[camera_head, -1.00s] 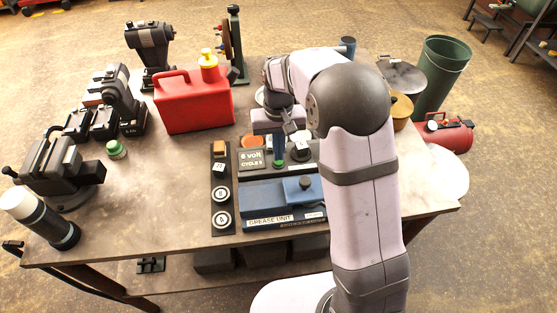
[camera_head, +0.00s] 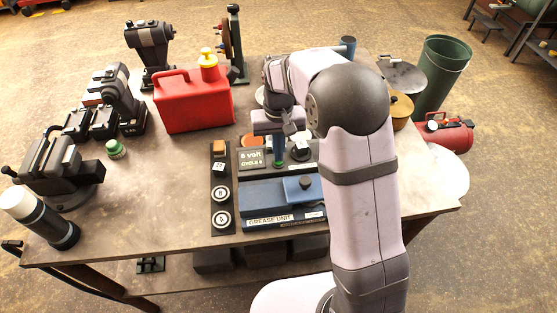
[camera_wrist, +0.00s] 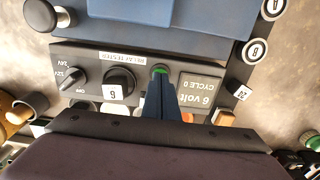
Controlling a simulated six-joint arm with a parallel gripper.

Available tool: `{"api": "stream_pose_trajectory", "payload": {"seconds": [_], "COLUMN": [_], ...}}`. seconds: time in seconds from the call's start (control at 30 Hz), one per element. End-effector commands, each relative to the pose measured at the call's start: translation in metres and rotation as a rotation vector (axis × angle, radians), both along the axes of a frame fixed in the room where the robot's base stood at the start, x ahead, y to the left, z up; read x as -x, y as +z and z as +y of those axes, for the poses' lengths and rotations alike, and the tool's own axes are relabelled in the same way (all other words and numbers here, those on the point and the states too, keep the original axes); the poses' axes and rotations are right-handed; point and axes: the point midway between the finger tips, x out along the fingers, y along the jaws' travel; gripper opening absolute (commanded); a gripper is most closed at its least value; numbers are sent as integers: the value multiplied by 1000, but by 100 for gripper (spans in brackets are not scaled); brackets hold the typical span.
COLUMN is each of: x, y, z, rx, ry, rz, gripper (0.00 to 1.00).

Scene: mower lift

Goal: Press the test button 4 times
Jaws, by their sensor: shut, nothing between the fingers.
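The relay tester panel (camera_wrist: 140,58) lies behind the blue grease unit (camera_head: 270,202) on the table. Its display (camera_wrist: 200,92) reads "6 volt" and "CYCLE 0" in the wrist view, where it appears upside down. A green button (camera_wrist: 159,69) sits beside the display, right at my fingertips. My gripper (camera_wrist: 158,84) is shut and empty, its blue fingers pointing down at this button. In the head view my gripper (camera_head: 278,158) is over the panel. Contact with the button cannot be told. The fingers hide part of the button.
A strip with round buttons (camera_head: 221,193) stands left of the grease unit. A red can (camera_head: 194,103) is behind to the left.

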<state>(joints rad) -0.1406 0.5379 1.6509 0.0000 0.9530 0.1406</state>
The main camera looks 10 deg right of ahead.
Motion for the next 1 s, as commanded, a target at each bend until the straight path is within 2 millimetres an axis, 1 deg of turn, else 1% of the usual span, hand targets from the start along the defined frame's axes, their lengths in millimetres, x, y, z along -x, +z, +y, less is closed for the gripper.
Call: {"api": "stream_pose_trajectory", "payload": {"seconds": [0.53,0.8,1.0], "x": [0,0,0], "y": [-13,-11,-1], "z": [0,0,0], "rx": [0,0,0], "ry": [0,0,0], "rz": [0,0,0], "gripper": [0,0,0]}}
